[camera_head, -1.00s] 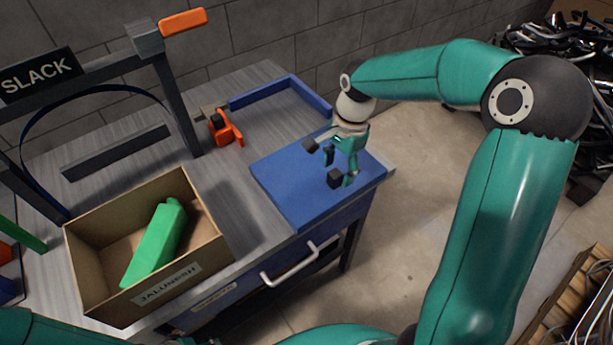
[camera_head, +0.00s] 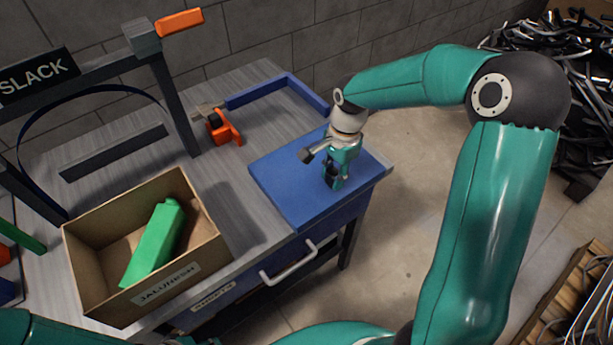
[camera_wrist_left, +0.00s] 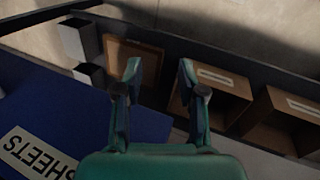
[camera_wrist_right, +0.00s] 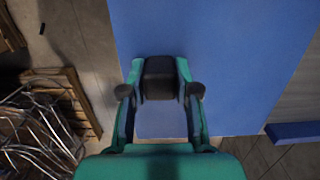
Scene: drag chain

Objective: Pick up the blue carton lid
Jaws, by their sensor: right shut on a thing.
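The blue carton lid (camera_head: 285,180) is a flat blue panel lying at the right front corner of the grey workbench. My right gripper (camera_head: 333,183) is over its right part, pointing down. In the right wrist view the lid (camera_wrist_right: 225,55) spreads beneath, and the fingers (camera_wrist_right: 160,78) are shut on a dark block-shaped grip that stands on it. The lid appears to rest flat on the bench. My left gripper (camera_wrist_left: 160,78) is open and empty in the left wrist view; it is outside the head view.
An open cardboard box (camera_head: 82,275) with a green object (camera_head: 155,240) stands left of the lid. An orange clamp (camera_head: 222,128) and a blue angled rail (camera_head: 262,92) lie behind. A drawer handle (camera_head: 288,264) juts out in front.

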